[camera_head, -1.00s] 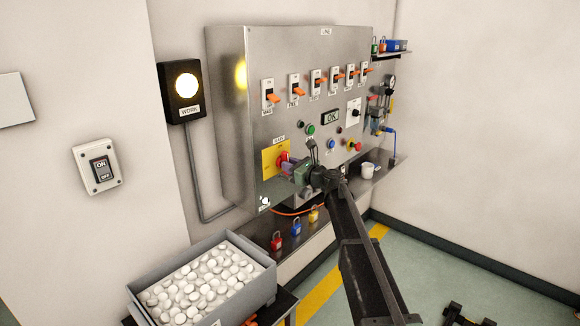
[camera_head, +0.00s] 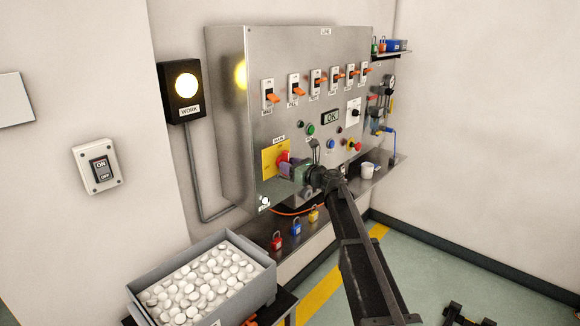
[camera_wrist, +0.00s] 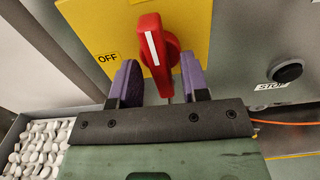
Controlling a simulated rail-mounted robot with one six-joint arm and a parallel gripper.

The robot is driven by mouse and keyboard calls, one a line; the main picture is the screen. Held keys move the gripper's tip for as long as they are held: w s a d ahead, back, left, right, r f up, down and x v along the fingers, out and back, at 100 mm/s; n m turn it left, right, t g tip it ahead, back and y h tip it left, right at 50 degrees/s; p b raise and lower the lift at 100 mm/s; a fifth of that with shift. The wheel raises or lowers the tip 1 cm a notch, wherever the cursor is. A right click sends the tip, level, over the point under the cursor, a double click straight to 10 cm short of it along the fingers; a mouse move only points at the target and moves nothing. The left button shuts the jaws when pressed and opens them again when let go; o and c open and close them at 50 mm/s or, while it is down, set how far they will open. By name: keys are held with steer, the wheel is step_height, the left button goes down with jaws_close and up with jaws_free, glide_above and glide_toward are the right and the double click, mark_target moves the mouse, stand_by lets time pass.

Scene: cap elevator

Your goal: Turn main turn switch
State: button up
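The main turn switch is a red rotary handle (camera_wrist: 155,50) with a white stripe, on a yellow plate (camera_wrist: 90,25). In the wrist view its stripe runs nearly upright, tilted slightly left at the top, and an OFF label (camera_wrist: 108,57) sits to its left. In the head view the red handle (camera_head: 283,160) is at the panel's lower left, partly hidden by my gripper. My gripper (camera_wrist: 158,80) is open, with one purple finger on each side of the handle's lower end. Gaps show between fingers and handle, so it does not look gripped.
The metal panel (camera_head: 230,120) carries a row of orange-lever switches, buttons and an OK display (camera_head: 331,117). A black STOP button (camera_wrist: 288,73) is right of the handle. Padlocks (camera_head: 296,228) sit on the shelf below. A grey bin (camera_head: 245,296) of white caps stands lower left.

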steer(key=v, duration=1)
steer(key=shift+s+d, duration=0.3)
